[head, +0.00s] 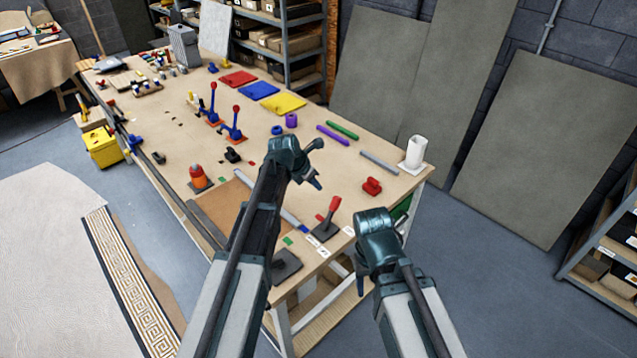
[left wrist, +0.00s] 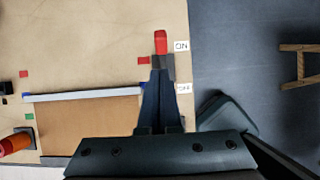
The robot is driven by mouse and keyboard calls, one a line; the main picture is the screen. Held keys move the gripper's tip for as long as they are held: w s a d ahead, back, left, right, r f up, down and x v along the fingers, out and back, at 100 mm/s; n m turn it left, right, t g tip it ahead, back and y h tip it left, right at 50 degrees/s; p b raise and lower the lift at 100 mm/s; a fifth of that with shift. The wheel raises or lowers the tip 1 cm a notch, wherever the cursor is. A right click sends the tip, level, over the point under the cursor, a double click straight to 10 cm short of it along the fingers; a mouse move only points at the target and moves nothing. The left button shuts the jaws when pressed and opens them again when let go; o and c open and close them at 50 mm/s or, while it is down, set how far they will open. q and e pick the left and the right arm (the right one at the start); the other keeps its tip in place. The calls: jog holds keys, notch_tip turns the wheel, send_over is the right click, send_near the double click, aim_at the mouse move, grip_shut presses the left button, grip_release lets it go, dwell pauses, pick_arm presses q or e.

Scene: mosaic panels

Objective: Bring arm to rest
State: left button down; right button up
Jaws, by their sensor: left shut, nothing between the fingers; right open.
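My left arm reaches over the workbench (head: 262,160). Its gripper (head: 316,182) is above the bench top, left of a red-handled lever (head: 332,212) on a dark base. In the left wrist view the left gripper (left wrist: 157,72) has its fingers together with nothing between them. The lever's red handle (left wrist: 161,42) shows just beyond the fingertips, beside the ON label (left wrist: 181,45); the OFF label (left wrist: 184,88) is nearer. The fingers partly hide the lever; contact cannot be told. My right gripper (head: 362,282) is open and empty at the bench's near right edge, pointing down.
Shelves (head: 612,235) stand at right; the floor (head: 490,260) between is clear.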

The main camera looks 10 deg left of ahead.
pick_arm(q)
jog(key=shift+r, duration=0.15)
dwell(0.3)
jog(key=s+d+f+m+g+y+b, duration=0.2)
jog(key=s+f+m+b, duration=0.7)
jog(key=s+m, duration=0.6)
jog(key=s+d+f+m+g+y+b, duration=0.2)
jog(key=s+d+f+m+b, duration=0.2)
jog(key=s+f+m+b, duration=0.6)
jog(key=s+f+m, duration=0.3)
jog(key=s+m, duration=0.2)
jog(key=m, duration=0.2)
jog(key=shift+s+g+y, duration=0.3)
jog(key=shift+g+y, duration=0.1)
